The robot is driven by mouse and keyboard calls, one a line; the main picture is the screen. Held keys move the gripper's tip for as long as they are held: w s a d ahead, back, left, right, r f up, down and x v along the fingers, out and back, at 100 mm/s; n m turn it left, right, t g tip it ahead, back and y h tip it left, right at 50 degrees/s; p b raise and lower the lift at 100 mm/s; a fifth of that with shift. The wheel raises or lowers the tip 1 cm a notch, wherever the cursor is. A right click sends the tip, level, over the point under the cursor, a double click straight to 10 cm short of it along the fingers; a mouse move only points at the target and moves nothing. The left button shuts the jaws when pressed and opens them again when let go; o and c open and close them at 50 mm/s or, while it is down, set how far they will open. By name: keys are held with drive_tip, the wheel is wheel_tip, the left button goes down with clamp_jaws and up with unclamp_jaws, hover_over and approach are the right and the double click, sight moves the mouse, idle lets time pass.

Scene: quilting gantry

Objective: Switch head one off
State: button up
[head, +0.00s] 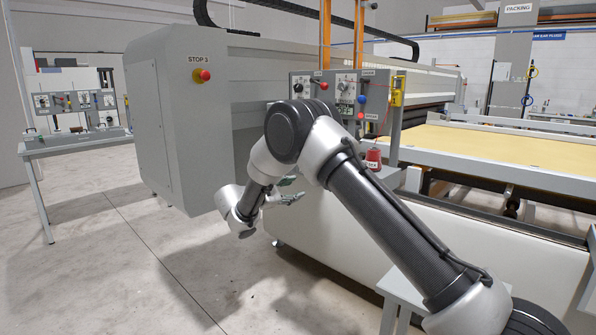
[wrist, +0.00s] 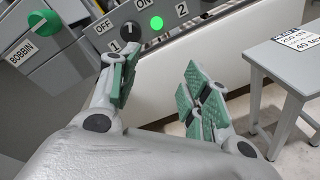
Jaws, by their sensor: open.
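A black rotary switch (wrist: 131,30) sits on a grey panel at the top of the wrist view, with OFF and ON printed beside it and a 1 at its lower left. I cannot tell which mark its pointer is at. A lit green lamp (wrist: 156,22) is just right of it. My gripper (wrist: 156,65) is open and empty, its green-padded fingers spread below the panel. The left fingertip is close to the switch in the picture; contact cannot be told. In the head view my gripper (head: 293,190) is low before the machine, and my arm hides part of the panel there.
A green BOBBIN button (wrist: 43,23) is left of the switch. A grey stand (wrist: 283,68) with a label is at right. In the head view, a red STOP 3 button (head: 201,75) is on the cabinet, and a side table (head: 75,143) stands left. Floor between is clear.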

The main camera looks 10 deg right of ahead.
drive_tip(key=w+d+r+t, duration=0.1)
drive_tip(key=w+d+r, duration=0.2)
drive_tip(key=w+d, duration=0.2)
drive_tip(key=shift+w+r+t+h, duration=0.25)
drive_tip(key=shift+w+t+h, duration=0.05)
drive_tip(key=shift+w, duration=0.3)
drive_tip(key=c, duration=1)
